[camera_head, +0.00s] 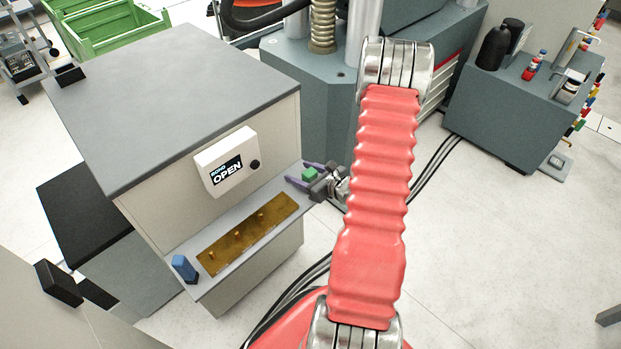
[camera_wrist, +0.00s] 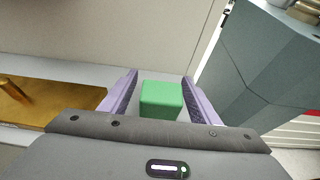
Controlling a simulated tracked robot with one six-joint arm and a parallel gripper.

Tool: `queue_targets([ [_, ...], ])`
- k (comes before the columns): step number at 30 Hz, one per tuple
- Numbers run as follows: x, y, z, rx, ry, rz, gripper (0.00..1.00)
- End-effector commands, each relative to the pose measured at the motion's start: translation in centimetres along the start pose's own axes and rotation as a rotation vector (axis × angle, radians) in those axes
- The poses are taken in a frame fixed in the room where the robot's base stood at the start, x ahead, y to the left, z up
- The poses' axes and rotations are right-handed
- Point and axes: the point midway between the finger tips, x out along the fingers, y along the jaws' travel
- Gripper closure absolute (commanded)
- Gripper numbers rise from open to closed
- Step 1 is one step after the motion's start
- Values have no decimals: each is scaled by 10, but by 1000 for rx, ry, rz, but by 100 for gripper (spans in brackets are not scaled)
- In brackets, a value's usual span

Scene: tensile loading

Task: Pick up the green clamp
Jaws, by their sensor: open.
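The green clamp (camera_wrist: 161,98) is a small green block on the grey shelf, near the shelf's right end. In the wrist view it sits between the two purple fingers of my gripper (camera_wrist: 163,95), with a gap showing on each side. My gripper is open. In the head view the clamp (camera_head: 309,174) shows as a small green patch between the purple fingers of my gripper (camera_head: 303,174). The lower part of the clamp is hidden by my gripper body in the wrist view.
A brass plate with pegs (camera_head: 247,234) lies on the shelf to the left, with a blue block (camera_head: 184,268) at its far left end. A box reading OPEN (camera_head: 226,162) is on the cabinet wall above. A teal machine (camera_head: 310,85) stands behind on the right.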

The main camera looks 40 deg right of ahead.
Motion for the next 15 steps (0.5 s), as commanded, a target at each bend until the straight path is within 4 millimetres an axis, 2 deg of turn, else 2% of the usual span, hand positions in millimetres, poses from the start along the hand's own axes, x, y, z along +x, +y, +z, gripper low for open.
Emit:
queue_targets([
  [15, 0, 0, 0, 0, 1, 0, 44],
])
